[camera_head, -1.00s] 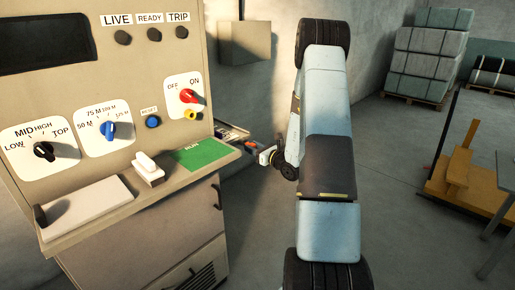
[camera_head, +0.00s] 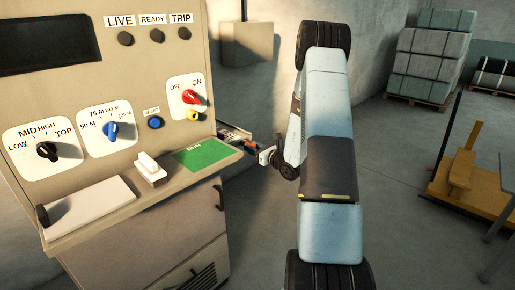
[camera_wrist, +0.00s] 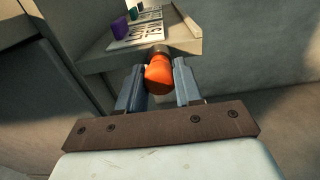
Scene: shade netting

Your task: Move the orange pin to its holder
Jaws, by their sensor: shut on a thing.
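The orange pin (camera_wrist: 158,75) is between the two fingers of my gripper (camera_wrist: 159,80) in the wrist view. My gripper is shut on it. The pin's far end meets a dark round part at the front edge of a small shelf (camera_wrist: 188,47); I cannot tell whether it is seated there or only in front of it. On the shelf is a white lettered plate (camera_wrist: 138,32) with a purple piece (camera_wrist: 119,27) and a green piece (camera_wrist: 134,13). In the head view, my gripper (camera_head: 254,150) is small, at the right side of the cabinet. I cannot make out which part is the orange pin's holder.
The control cabinet (camera_head: 125,85) with knobs and a sloped desk stands left of my arm. A green panel (camera_head: 201,154) lies on the desk. A grey wall box (camera_head: 246,43) is behind. Pallet stacks (camera_head: 428,62) and an orange frame (camera_head: 460,170) stand right.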

